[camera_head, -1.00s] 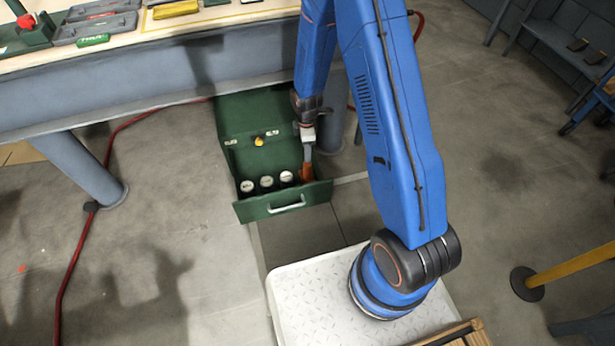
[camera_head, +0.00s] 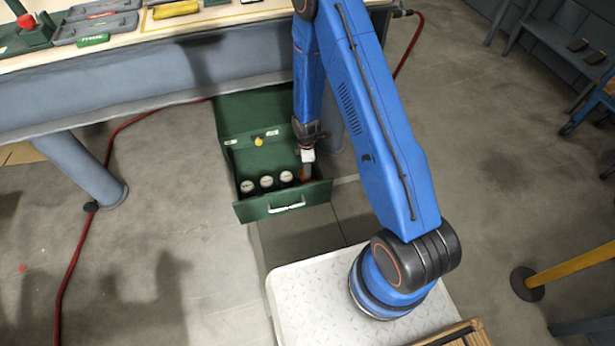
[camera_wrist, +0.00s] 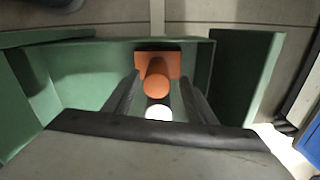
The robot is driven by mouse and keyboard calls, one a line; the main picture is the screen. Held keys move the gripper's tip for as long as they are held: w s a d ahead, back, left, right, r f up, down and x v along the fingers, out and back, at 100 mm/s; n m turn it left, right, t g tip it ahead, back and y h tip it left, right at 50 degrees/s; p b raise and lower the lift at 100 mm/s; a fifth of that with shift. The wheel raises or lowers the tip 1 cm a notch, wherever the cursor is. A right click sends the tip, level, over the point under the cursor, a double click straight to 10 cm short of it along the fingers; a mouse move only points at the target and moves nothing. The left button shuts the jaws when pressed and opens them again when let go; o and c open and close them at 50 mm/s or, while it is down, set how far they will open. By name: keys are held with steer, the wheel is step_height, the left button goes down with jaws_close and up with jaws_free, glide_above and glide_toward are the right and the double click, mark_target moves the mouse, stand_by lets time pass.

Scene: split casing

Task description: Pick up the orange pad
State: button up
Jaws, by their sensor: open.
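The orange pad (camera_wrist: 172,56) is in the green drawer (camera_head: 311,198), near its right end. In the wrist view a flat orange part shows with a round orange part in front of it. In the head view only a sliver of orange (camera_head: 303,176) shows beside my gripper (camera_head: 307,174), which reaches down into the drawer. In the wrist view my gripper (camera_wrist: 160,88) is open, its dark fingers left and right of the round orange part. I cannot tell whether they touch it. A white round spot (camera_wrist: 158,112) shows between the fingers.
Several dark cylinders with white tops (camera_head: 267,182) stand left of the gripper in the drawer. The drawer walls (camera_wrist: 245,75) are close around the fingers. The drawer is pulled out below the workbench (camera_head: 150,80). A red hose (camera_head: 85,235) lies on the floor.

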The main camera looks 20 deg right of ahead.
steer(key=shift+w+d+f, duration=0.1)
steer(key=shift+w+f, duration=0.05)
steer(key=shift+f, duration=1.15)
steer(key=shift+w+d+f, duration=0.1)
steer(key=shift+f, duration=1.2)
jaws_close()
